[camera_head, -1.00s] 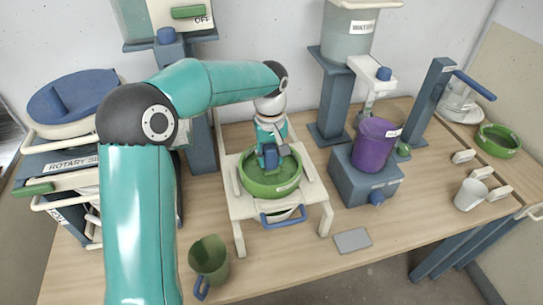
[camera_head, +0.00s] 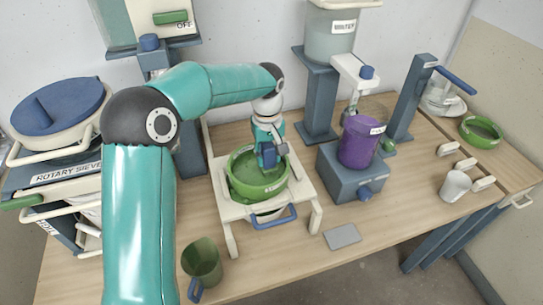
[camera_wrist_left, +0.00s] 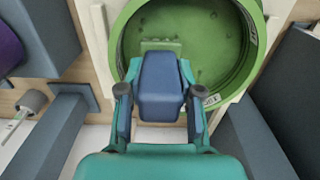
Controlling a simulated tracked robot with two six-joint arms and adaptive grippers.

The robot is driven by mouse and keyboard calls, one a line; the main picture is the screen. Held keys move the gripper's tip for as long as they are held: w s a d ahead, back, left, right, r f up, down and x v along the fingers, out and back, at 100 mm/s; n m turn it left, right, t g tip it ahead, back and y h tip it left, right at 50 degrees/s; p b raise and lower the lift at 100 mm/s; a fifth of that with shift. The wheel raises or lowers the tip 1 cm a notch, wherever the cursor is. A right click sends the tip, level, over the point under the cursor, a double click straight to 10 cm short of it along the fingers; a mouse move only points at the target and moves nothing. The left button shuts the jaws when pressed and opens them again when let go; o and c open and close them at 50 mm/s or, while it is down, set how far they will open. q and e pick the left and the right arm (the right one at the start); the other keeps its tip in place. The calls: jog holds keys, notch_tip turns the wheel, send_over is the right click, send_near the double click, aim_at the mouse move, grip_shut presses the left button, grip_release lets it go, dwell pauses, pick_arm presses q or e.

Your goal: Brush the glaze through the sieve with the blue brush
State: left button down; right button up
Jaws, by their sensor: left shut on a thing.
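A green sieve (camera_head: 234,187) with a round rim rests on a white stand (camera_head: 226,206) on the table; it also shows in the left wrist view (camera_wrist_left: 122,38). My left gripper (camera_head: 268,157) reaches down into it. In the left wrist view the gripper (camera_wrist_left: 160,105) is shut on the blue handle of the brush (camera_wrist_left: 160,82). The brush's pale green end (camera_wrist_left: 160,45) is over the sieve's green floor; I cannot tell how firmly it touches. Glaze lying in the sieve cannot be told from the green floor. My right gripper is not in view.
A purple bucket (camera_head: 357,145) stands on a grey-blue block right of the stand. A green jug (camera_head: 203,262) stands at the front, a grey slab (camera_head: 342,236) at front right. A white cup (camera_head: 455,186) and green bowl (camera_head: 481,132) are far right. The rotary sieve (camera_head: 60,105) is left.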

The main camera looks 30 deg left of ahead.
pick_arm(q)
jog(key=shift+s+a+f+b, duration=0.15)
jog(key=shift+s+a+b, duration=0.25)
jog(key=shift+s+a, duration=0.75)
jog(key=shift+s+a+f+b, duration=0.15)
jog(key=shift+s+a+b, duration=0.25)
jog(key=shift+s+a, duration=0.75)
jog(key=shift+w+d+r+p, duration=0.1)
jog(key=shift+w+d+p, duration=0.25)
jog(key=shift+w+d, duration=0.1)
jog(key=shift+w+d+r+p, duration=0.1)
jog(key=shift+w+d+p, duration=0.45)
jog(key=shift+w+d, duration=0.3)
jog(key=shift+w+d+p, duration=0.55)
jog(key=shift+w+d, duration=0.05)
jog(key=shift+w, duration=0.4)
jog(key=shift+w+d, duration=0.4)
jog(key=shift+w, duration=0.05)
